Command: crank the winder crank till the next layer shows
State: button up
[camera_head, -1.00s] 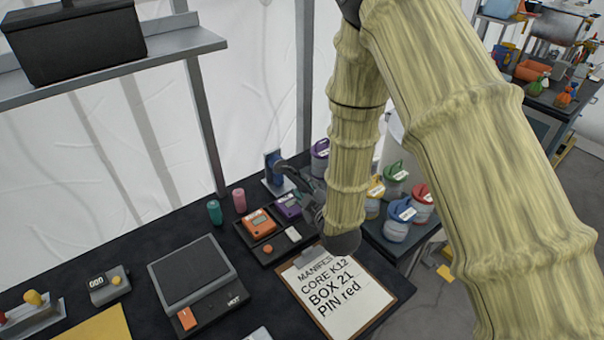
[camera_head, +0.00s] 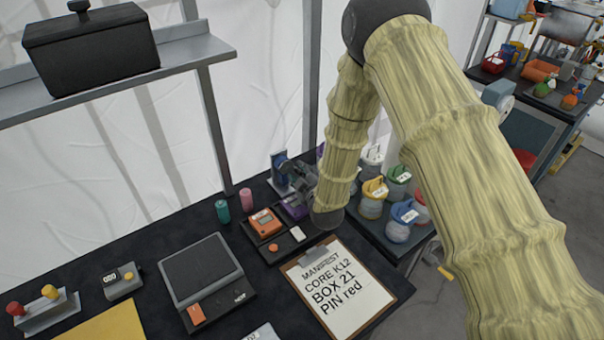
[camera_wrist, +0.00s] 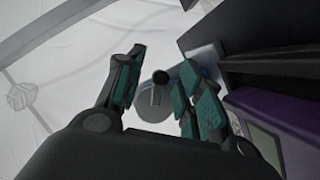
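The winder (camera_head: 279,166), a small upright blue unit on a pale base, stands at the back right of the black table. In the wrist view its crank shows as a grey disc (camera_wrist: 154,104) with a small arm and a black knob (camera_wrist: 160,77). My gripper (camera_head: 296,170) is beside the winder, partly hidden by my forearm. In the wrist view my gripper (camera_wrist: 158,84) is open, with teal-padded fingers on either side of the knob. A gap shows on both sides of the knob. I cannot see any layer on the winder.
An orange device (camera_head: 264,223) and a purple device (camera_head: 294,208) sit close beside my gripper; the purple one's casing also fills the wrist view's right (camera_wrist: 265,120). A clipboard (camera_head: 340,296), a scale (camera_head: 203,270) and teal (camera_head: 222,211) and pink (camera_head: 246,198) cylinders are nearby. Lidded jars stand right.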

jog(key=shift+c, duration=0.2)
grip_shut()
jog(key=shift+f, duration=0.1)
jog(key=shift+s+a+f+m+g+y+b, duration=0.15)
jog(key=shift+m+g+y+b, duration=0.1)
jog(key=shift+m+b, duration=0.3)
jog(key=shift+w+d+f+m+g+y+b, duration=0.15)
jog(key=shift+m+g+b, duration=0.1)
jog(key=shift+m+b, duration=0.3)
jog(key=shift+s+a+f+m+g+y+b, duration=0.15)
jog(key=shift+s+a+m+g+y+b, duration=0.15)
jog(key=shift+m+b, duration=0.3)
jog(key=shift+s+a+f+m+g+y+b, duration=0.15)
jog(key=shift+m+g+y+b, duration=0.15)
jog(key=shift+m+g+b, duration=0.25)
jog(key=shift+s+a+m+g+y+b, duration=0.15)
jog(key=shift+a+m+g+y+b, duration=0.15)
jog(key=shift+m+y+b, duration=0.4)
jog(key=shift+s+a+m+g+y+b, duration=0.1)
jog(key=shift+a+m+g+y+b, duration=0.25)
jog(key=shift+m, duration=0.5)
jog(key=shift+d, duration=0.1)
